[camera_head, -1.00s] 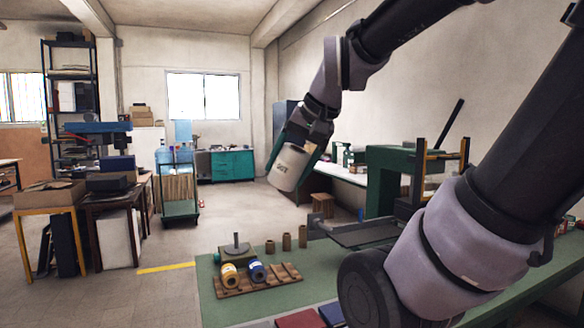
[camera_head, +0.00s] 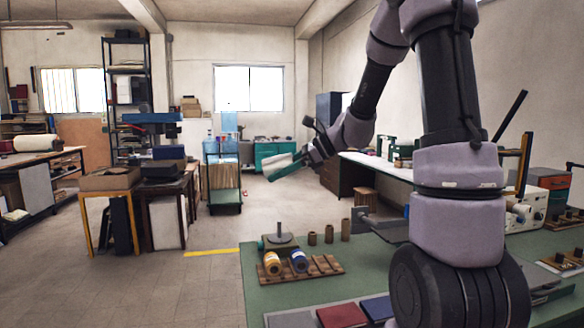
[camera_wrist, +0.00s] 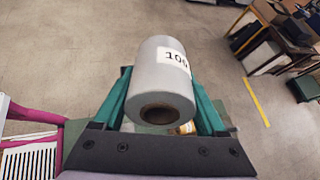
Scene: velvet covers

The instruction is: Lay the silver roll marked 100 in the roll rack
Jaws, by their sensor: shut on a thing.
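The silver roll marked 100 (camera_wrist: 155,80) is between the green fingers of my gripper (camera_wrist: 165,110) in the wrist view, its hollow brown core end facing the camera. In the head view my gripper (camera_head: 290,166) is raised in the air, shut on the pale silver roll (camera_head: 281,161), above and behind the green-topped table (camera_head: 262,292). The wooden roll rack (camera_head: 328,267) lies on that table. A yellow-orange roll (camera_head: 272,263) and a blue roll (camera_head: 299,261) lie in its left part; notches to their right look empty.
A spindle stand (camera_head: 279,238) and small brown cores (camera_head: 328,234) stand behind the rack. Red and blue flat covers (camera_head: 343,314) lie in front. A green cart (camera_head: 224,180) and a black-topped table (camera_head: 165,185) stand beyond, with open floor between.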

